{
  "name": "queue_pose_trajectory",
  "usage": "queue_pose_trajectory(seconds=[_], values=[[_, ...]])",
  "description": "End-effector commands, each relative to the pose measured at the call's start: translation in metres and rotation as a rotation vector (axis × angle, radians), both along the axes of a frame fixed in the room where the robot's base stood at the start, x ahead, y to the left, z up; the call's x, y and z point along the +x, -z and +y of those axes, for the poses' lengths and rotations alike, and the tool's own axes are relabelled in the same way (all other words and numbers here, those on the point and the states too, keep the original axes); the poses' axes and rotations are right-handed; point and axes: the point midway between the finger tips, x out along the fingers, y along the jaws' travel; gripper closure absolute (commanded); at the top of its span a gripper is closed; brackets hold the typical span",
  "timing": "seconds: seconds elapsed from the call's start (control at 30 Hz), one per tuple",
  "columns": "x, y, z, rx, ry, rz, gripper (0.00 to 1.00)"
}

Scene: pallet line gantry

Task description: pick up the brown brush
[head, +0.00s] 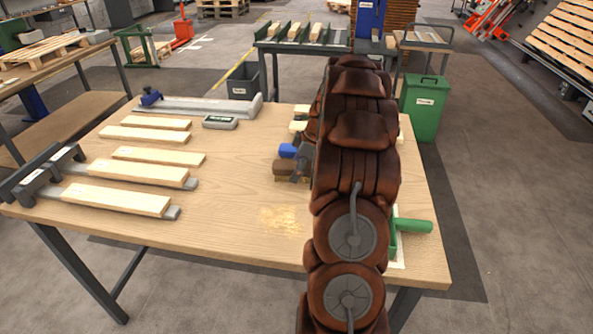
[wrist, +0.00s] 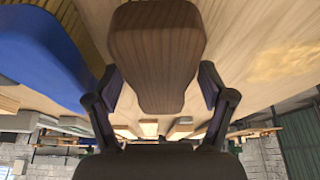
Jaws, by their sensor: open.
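The brown brush (wrist: 157,50) shows in the wrist view as a wood-grained brown block with rounded corners. My gripper (wrist: 160,88) is open, with one dark finger on each side of the brush and gaps visible beside it. In the head view the brush (head: 284,167) is a small brown patch on the wooden table, left of my arm.
A blue object (head: 287,151) lies close beside the brush and looms large in the wrist view (wrist: 40,50). Several pale wood slats (head: 116,200) lie at the table's left. A green-handled tool (head: 412,226) is right of my arm. The table's front middle holds only sawdust (head: 283,219).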

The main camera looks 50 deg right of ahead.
Motion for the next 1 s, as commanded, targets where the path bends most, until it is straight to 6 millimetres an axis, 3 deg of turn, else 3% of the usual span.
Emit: queue_pose_trajectory(seconds=[0.07, 0.7, 1.0], values=[[0.0001, 0.0, 0.0001, 0.0, 0.0, 0.0, 0.22], [0.0001, -0.0003, 0.0, 0.0, -0.001, 0.0, 0.89], [0.0005, -0.0018, -0.0003, -0.001, -0.001, -0.001, 0.9]])
